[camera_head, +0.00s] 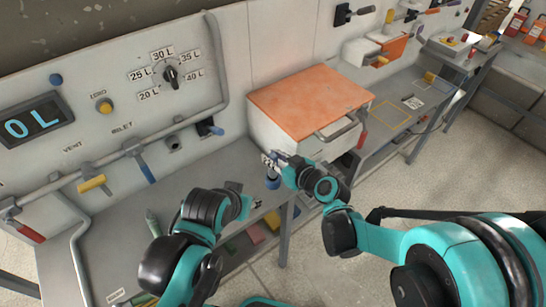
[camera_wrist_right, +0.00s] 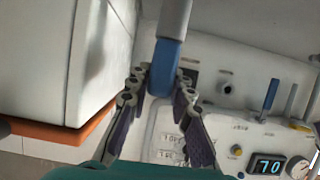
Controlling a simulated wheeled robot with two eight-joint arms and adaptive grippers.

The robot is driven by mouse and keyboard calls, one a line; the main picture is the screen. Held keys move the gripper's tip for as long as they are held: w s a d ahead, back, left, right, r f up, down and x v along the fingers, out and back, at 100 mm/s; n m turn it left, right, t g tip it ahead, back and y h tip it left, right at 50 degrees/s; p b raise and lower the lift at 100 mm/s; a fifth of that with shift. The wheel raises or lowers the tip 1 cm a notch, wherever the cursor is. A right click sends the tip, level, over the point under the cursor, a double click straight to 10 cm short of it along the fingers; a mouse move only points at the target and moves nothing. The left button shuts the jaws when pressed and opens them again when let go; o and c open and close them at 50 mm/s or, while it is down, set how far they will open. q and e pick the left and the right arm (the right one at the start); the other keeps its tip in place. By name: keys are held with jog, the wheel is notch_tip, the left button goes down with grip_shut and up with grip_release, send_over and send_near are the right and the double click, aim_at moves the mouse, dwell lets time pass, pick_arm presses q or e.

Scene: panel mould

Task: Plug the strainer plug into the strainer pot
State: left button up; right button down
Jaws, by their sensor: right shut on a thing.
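My right gripper (camera_head: 271,160) is in front of the panel, by the left side of the orange-topped white box. In the right wrist view its fingers (camera_wrist_right: 160,92) close around the blue end of a part that I take for the strainer plug (camera_wrist_right: 163,66). A grey shaft runs from this blue end to the top of the view. In the head view a blue round part (camera_head: 272,183) shows just below the gripper. A grey collar with a dark opening (camera_head: 173,143), possibly the strainer pot, sits on the panel, apart from the gripper. My left arm hides its gripper's fingers.
The white box with the orange top (camera_head: 310,100) stands close to the right gripper. A blue-handled valve (camera_head: 208,128), a volume dial (camera_head: 170,76) and a display (camera_head: 34,122) are on the panel. The grey bench (camera_head: 110,235) has bare room at the left.

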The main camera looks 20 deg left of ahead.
jog(key=shift+f+b, duration=2.25)
jog(key=shift+f, duration=0.2)
jog(key=c, duration=1.3)
grip_release()
jog(key=v, duration=1.2)
jog(key=shift+r, duration=0.1)
